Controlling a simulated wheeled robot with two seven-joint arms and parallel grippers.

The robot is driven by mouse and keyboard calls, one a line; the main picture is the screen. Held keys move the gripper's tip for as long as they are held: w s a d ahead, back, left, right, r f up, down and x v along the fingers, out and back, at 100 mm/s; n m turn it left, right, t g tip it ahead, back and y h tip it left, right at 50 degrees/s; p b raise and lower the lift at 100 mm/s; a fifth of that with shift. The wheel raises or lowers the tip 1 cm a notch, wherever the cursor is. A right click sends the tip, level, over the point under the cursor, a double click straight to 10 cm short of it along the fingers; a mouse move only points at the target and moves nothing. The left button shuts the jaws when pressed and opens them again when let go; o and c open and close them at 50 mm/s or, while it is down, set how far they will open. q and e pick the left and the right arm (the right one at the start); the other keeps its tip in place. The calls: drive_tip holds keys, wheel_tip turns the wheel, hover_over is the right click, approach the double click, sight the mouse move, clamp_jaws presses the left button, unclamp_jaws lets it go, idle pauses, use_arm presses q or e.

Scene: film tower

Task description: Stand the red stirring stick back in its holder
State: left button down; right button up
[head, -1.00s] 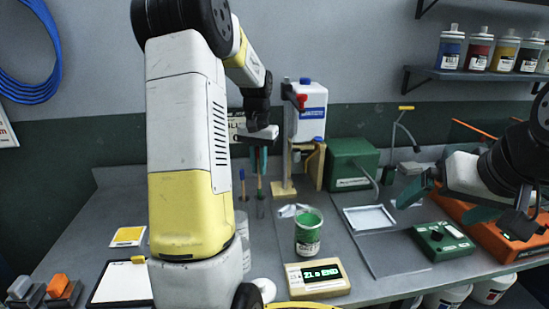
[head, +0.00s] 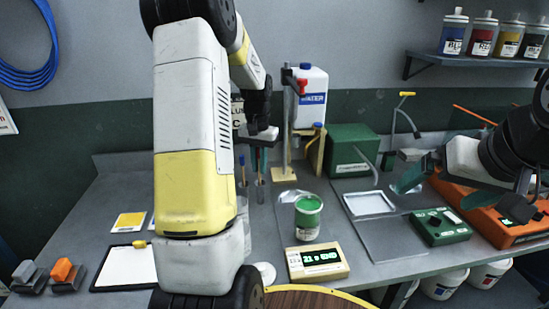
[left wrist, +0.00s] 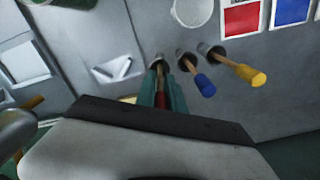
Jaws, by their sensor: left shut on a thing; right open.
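My left gripper (head: 259,160) is shut on the red stirring stick above the back of the bench. In the left wrist view the stick's red end (left wrist: 161,98) is between the teal fingers. Its brown shaft runs to the opening of a grey tube holder (left wrist: 157,62), and its tip appears to be inside; the depth is hidden. A blue-tipped stick (left wrist: 204,86) and a yellow-tipped stick (left wrist: 252,75) stand in the neighbouring holders. In the head view the stick looks roughly upright. My right gripper (head: 412,180) is open and empty at the right.
A green paint cup (head: 308,217) and a scale (head: 317,262) stand in front of the holders. A water bottle (head: 311,97) on a stand and a green box (head: 352,150) are behind. My left arm hides part of the bench's left side.

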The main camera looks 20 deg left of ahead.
use_arm(q)
drive_tip(key=c, duration=1.3)
unclamp_jaws()
drive_tip(key=shift+c, duration=0.2)
drive_tip(key=shift+r, duration=3.9)
drive_tip(key=shift+r, duration=0.1)
drive_tip(key=s+d+r+t, duration=0.3)
drive_tip(key=s+d+r, duration=0.45)
drive_tip(key=s, duration=0.25)
drive_tip(key=s+d+t+h, duration=0.1)
drive_tip(key=s+d, duration=0.1)
drive_tip(key=s, duration=0.5)
drive_tip(key=s+d+r+t+h, duration=0.1)
drive_tip(key=s+d+t, duration=0.1)
drive_tip(key=s, duration=0.4)
drive_tip(key=shift+s+d+r, duration=0.15)
drive_tip(key=shift+s+d, duration=0.25)
drive_tip(key=shift+d, duration=0.45)
